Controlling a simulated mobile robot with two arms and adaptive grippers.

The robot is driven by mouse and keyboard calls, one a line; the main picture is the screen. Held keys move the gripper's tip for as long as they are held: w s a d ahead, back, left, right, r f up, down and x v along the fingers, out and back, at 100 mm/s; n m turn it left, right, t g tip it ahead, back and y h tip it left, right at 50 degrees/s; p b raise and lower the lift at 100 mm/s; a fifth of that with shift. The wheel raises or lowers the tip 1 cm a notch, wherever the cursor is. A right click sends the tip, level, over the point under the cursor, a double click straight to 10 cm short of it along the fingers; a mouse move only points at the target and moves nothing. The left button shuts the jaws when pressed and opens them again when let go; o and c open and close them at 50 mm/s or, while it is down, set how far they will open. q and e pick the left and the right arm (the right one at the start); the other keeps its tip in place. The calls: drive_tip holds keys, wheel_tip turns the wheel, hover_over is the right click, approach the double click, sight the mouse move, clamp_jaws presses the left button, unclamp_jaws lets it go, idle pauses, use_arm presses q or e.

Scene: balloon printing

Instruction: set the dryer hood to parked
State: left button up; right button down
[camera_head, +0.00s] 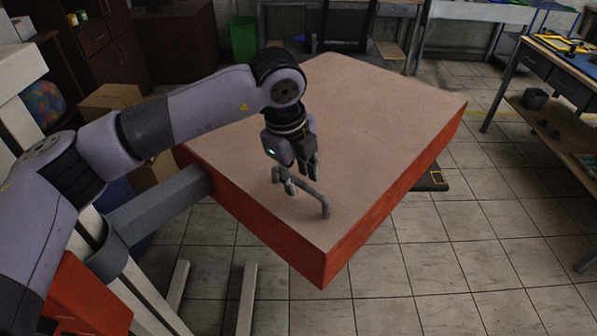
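The dryer hood (375,110) is a wide, flat slab with a pinkish-tan top and red-orange sides. It fills the middle of the head view, with one corner towards me. A grey bar handle (318,196) stands on its top close to the near corner. My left gripper (302,180) points down at this handle. Its fingers are apart, one on each side of the bar, with a gap visible between them. The fingers and wrist hide part of the handle. Whether a finger touches the bar is unclear. My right gripper is out of view.
A grey beam (160,205) joins the hood's left side near white frame posts. Cardboard boxes (110,97) stand behind my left arm. A green bin (243,40) is at the back. A workbench (560,75) stands right.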

use_arm(q)
clamp_jaws()
idle(0.4)
idle(0.4)
